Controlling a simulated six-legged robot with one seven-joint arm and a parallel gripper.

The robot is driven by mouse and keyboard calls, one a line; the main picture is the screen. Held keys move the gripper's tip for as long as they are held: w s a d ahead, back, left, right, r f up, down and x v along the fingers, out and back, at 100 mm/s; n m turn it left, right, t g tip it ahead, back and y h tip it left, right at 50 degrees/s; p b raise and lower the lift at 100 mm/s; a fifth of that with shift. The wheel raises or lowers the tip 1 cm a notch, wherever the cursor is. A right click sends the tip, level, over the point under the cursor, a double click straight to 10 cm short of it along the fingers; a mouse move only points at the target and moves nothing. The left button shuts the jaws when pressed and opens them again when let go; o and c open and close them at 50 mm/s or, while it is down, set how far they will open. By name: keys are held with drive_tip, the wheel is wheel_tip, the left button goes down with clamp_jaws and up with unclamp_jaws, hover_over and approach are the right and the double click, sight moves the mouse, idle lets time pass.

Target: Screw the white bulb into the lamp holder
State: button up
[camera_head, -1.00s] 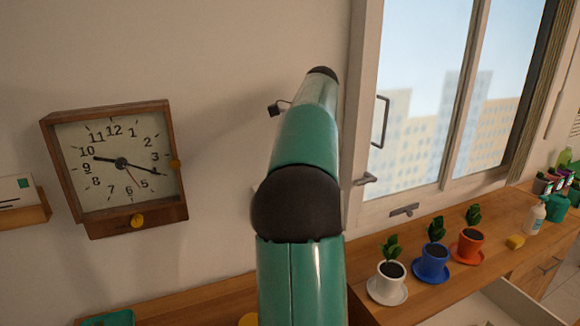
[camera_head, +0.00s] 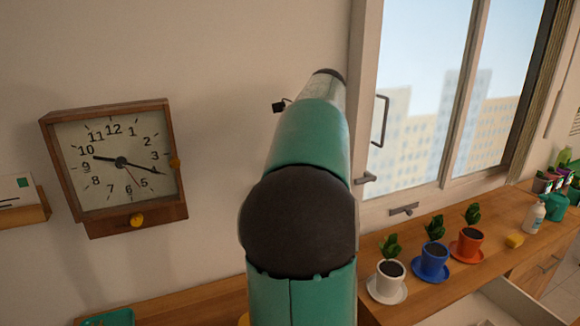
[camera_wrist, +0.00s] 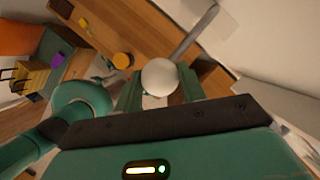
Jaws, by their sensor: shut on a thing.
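In the wrist view the white bulb (camera_wrist: 160,76) sits between the green fingers of my gripper (camera_wrist: 160,90). My gripper is shut on it, and its round white end faces the camera. A grey rod (camera_wrist: 195,34) runs from the upper right down to just behind the bulb; I cannot tell whether it belongs to the lamp holder. I cannot make out the lamp holder's socket in either view. In the head view my arm rises in the middle and hides my gripper and the bulb.
A wooden clock (camera_head: 118,165) hangs at the left. A window (camera_head: 440,100) is at the right, above a wooden counter (camera_head: 385,316) with white (camera_head: 390,278), blue (camera_head: 432,262) and orange (camera_head: 467,244) plant pots. A yellow round thing (camera_wrist: 122,60) lies left of the bulb in the wrist view.

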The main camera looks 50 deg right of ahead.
drive_tip(key=shift+m+h, duration=0.3)
drive_tip(key=shift+m, duration=0.5)
drive_tip(key=o, duration=1.2)
drive_tip(key=shift+w+d, duration=0.1)
drive_tip(key=shift+c, duration=0.2)
drive_tip(key=v, duration=1.4)
drive_tip(key=shift+f, duration=0.1)
